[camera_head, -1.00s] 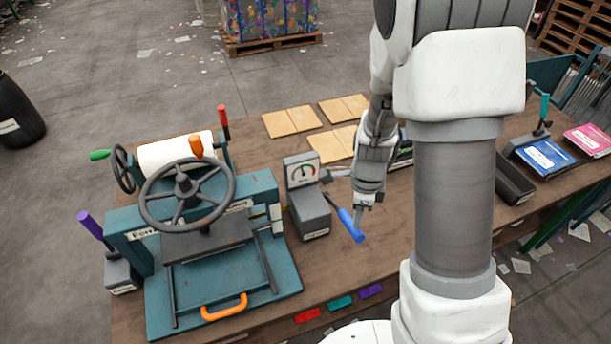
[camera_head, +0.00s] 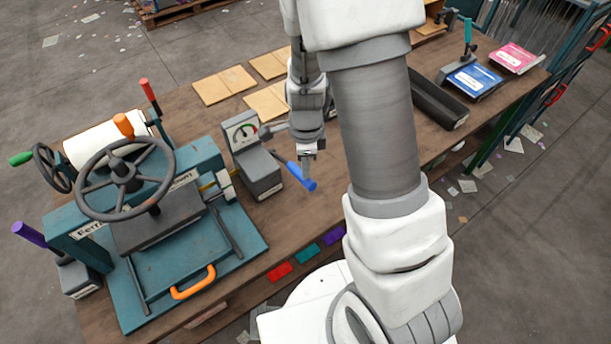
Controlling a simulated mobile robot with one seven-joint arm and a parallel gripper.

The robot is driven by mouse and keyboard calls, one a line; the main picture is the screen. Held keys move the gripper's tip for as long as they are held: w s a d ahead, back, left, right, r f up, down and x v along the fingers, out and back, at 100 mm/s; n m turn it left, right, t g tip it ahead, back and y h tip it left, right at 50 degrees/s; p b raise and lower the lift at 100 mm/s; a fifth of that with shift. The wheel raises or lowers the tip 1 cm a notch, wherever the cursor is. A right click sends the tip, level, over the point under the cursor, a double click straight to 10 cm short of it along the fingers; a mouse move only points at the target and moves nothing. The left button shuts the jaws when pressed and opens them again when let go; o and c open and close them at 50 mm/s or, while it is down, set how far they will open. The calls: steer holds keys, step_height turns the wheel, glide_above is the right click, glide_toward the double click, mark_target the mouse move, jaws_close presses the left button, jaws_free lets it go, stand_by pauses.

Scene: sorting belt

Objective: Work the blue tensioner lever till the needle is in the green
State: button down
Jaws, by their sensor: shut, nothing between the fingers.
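The blue tensioner lever (camera_head: 302,177) sticks out to the lower right from a grey box (camera_head: 262,177) on the wooden bench. I cannot tell whether the fingertips touch the handle.
A teal press (camera_head: 190,262) with a dark handwheel (camera_head: 124,177) stands left of the gauge. Cardboard sheets (camera_head: 225,85) lie behind. A black tray (camera_head: 440,102) and blue and pink packs are at the right. Bare bench lies right of the lever.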

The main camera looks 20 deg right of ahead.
steer(key=shift+f+b, duration=1.7)
steer(key=shift+f, duration=0.55)
step_height(320, 180, up, 10)
steer(key=p, duration=0.9)
steer(key=shift+r+p, duration=0.15)
steer(key=shift+p, duration=0.15)
stand_by(0.4)
stand_by(0.8)
steer(key=s+a+r+n+t+y+b, duration=0.1)
steer(key=s+r+n, duration=0.1)
steer(key=r+n, duration=0.4)
steer(key=s+a+r+n+t+b, duration=0.15)
steer(key=r+n, duration=0.25)
steer(key=r, duration=0.5)
steer(key=s+d+r+n+t+h+b, duration=0.1)
steer(key=s+d+r+n+t+b, duration=0.1)
steer(key=s+r+n, duration=0.5)
steer(key=s+n+t, duration=0.1)
steer(key=s+n, duration=0.2)
steer(key=shift+s+d+r+b, duration=0.2)
steer(key=shift+d+r+b, duration=0.05)
steer(key=shift+b, duration=0.1)
